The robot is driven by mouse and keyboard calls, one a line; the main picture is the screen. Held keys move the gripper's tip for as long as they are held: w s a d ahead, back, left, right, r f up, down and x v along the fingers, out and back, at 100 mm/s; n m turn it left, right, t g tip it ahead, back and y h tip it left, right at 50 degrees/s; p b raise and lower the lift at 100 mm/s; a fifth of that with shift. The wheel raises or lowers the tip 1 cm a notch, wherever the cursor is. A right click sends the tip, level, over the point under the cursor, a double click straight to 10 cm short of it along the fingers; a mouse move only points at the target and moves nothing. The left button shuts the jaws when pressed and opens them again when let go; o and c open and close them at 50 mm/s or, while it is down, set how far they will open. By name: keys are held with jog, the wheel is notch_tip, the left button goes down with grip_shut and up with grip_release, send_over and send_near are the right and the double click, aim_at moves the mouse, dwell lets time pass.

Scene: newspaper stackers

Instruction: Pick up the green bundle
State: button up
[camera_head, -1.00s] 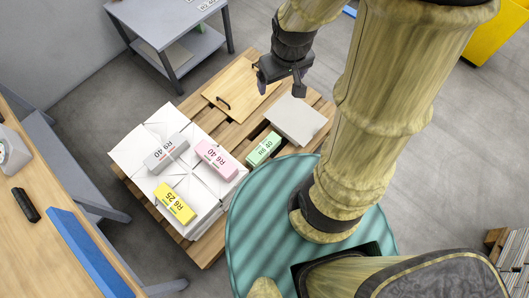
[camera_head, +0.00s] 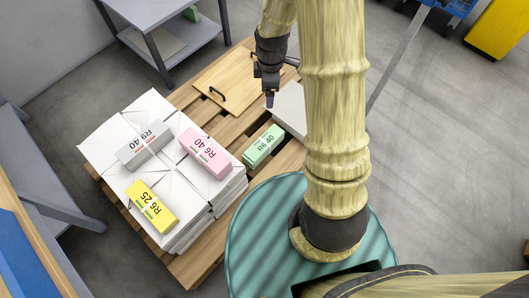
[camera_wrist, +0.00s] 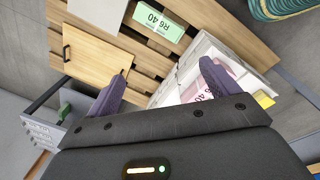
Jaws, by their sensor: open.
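The green bundle (camera_head: 263,146), a small block marked R6 40, lies on the wooden pallet to the right of the white stack of papers. It also shows at the top of the wrist view (camera_wrist: 159,20). My gripper (camera_head: 269,97) hangs above the pallet, beyond the green bundle in the head view, apart from it. In the wrist view its two dark fingers (camera_wrist: 165,88) are spread with nothing between them. The green bundle lies beyond the fingertips there.
A pink bundle (camera_head: 205,150), a grey bundle (camera_head: 143,146) and a yellow bundle (camera_head: 152,206) lie on the white stack (camera_head: 110,128). A wooden board with a handle (camera_head: 222,82) and a pale grey block (camera_head: 291,108) are on the pallet (camera_head: 190,268). A grey table (camera_head: 151,15) stands behind.

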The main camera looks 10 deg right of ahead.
aim_at(265, 142)
jog(key=w+f+n+b, duration=0.1)
jog(key=f+n+b, duration=0.2)
jog(key=f, duration=0.7)
jog(key=w+f+n+b, duration=0.2)
jog(key=f+n+b, duration=0.1)
jog(key=f+b, duration=0.5)
jog(key=w+f+n+g+b, duration=0.1)
jog(key=f+b, duration=0.4)
jog(key=f, duration=0.6)
jog(key=w+n, duration=0.1)
jog(key=n, duration=0.1)
jog(key=shift+w+f+n+b, duration=0.25)
jog(key=shift+f+n+b, duration=0.05)
jog(key=shift+f+b, duration=0.1)
notch_tip(265, 142, down, 12)
jog(key=b, duration=0.7)
jog(key=shift+f, duration=0.1)
notch_tip(265, 142, down, 5)
jog(key=b, duration=0.5)
jog(key=shift+s+f, duration=0.1)
jog(key=shift+f, duration=0.05)
